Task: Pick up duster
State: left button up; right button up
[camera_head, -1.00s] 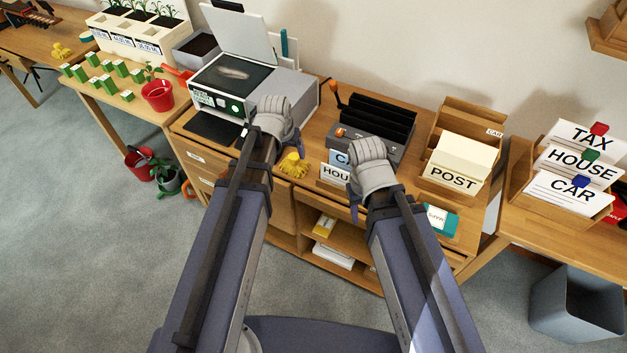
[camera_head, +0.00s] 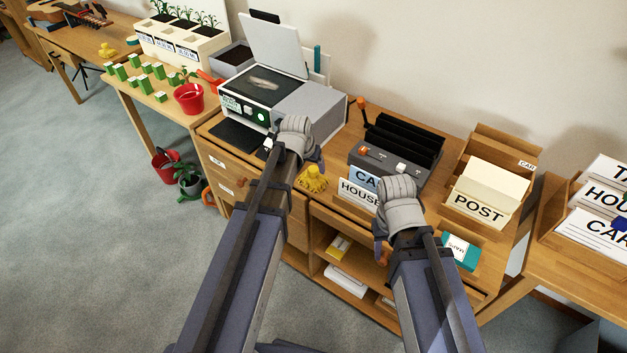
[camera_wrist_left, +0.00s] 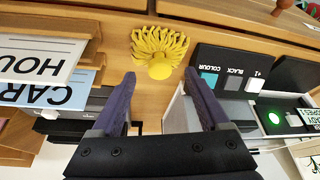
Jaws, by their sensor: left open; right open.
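A yellow duster (camera_head: 313,179) with a fringed, spread edge lies on the wooden desk, just right of my left gripper in the head view. In the left wrist view, the duster (camera_wrist_left: 159,50) lies beyond the fingertips, roughly centred between them and apart from both. My left gripper (camera_wrist_left: 160,82) is open and empty; in the head view, my left gripper (camera_head: 318,158) is partly hidden by its own wrist. My right gripper (camera_head: 381,245) hangs near the desk's front edge, right of the duster, open with nothing seen in it.
A printer-scanner (camera_head: 285,100) with a raised lid stands behind my left gripper. A card holder with HOUSE and CAR cards (camera_head: 357,194) is right of the duster, a black-slotted machine (camera_head: 395,145) behind it. A POST box (camera_head: 482,193) stands further right.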

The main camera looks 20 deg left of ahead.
aim_at(313, 169)
pick_arm(q)
jog(key=b+x, duration=0.4)
jog(key=x, duration=0.1)
jog(key=shift+w+b, duration=0.25)
jog(key=shift+b, duration=0.05)
grip_shut()
dwell(0.4)
